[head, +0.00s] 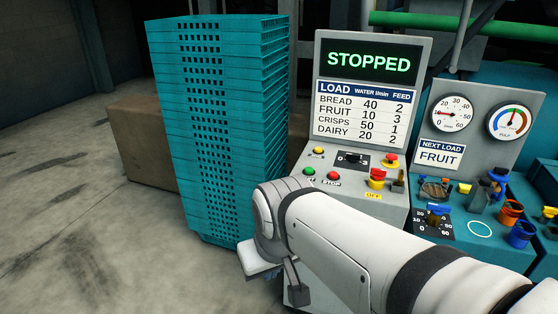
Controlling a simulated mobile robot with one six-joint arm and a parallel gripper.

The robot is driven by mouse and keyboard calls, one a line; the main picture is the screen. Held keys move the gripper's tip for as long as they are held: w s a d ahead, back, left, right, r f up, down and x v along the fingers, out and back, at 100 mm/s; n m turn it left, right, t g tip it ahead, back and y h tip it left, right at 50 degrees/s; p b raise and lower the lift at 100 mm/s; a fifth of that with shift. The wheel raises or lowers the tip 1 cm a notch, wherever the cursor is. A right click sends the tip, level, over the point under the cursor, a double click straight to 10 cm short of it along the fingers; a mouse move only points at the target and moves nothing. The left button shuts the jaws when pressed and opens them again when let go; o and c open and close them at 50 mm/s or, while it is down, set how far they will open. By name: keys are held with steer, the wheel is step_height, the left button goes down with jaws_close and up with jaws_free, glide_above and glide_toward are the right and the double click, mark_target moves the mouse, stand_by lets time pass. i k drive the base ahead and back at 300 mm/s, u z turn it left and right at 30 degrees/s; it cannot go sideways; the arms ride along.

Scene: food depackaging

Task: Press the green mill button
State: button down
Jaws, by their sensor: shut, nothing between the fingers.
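The green button (309,171) is on the sloped panel of the grey control console (420,60), left of a red button (333,175) labelled STOP. The label under the green button is too small to read fully. The console screen (369,63) reads STOPPED in green. My white arm reaches in from the lower right, and its wrist is in front of and below the panel. My gripper (294,287) shows only in small part at the wrist's lower side, below the green button and apart from it. It is shut and empty.
A tall stack of teal crates (215,120) stands close left of the console and my wrist. The panel also carries a yellow button (318,150), a dial (350,158) and a red mushroom button (377,175). Gauges and valves are at right. The left floor is clear.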

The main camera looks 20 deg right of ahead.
mark_target(308, 170)
steer(key=z, duration=0.8)
steer(key=i, duration=1)
steer(key=z, duration=0.05)
